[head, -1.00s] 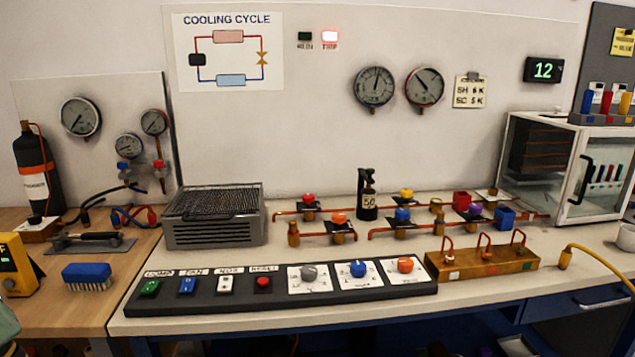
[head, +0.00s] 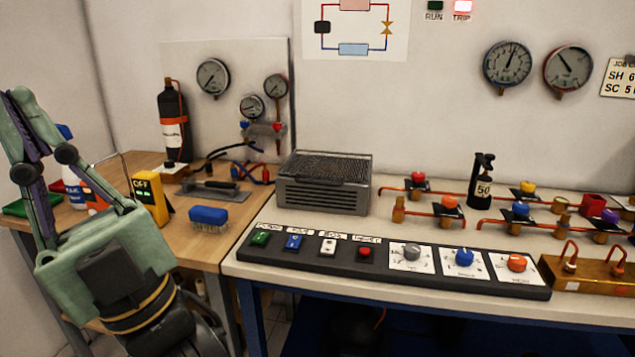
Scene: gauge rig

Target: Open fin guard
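The fin guard appears to be the dark mesh panel (head: 327,166) on top of the grey louvred box (head: 322,196), on the pale bench left of the copper lines. It lies flat, and a small dark handle shows at its front edge. My gripper (head: 15,97) is at the left edge of the head view, fingers pointing up. It is well left of the box and touches nothing I can see. Its fingertips come together and look shut, with nothing visible between them.
A control panel (head: 392,264) with buttons and knobs lies in front of the box. A blue brush (head: 208,216), a yellow meter (head: 150,199) and a dark gas cylinder (head: 175,122) stand on the wooden table. Copper pipes with valves (head: 449,202) run right of the box.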

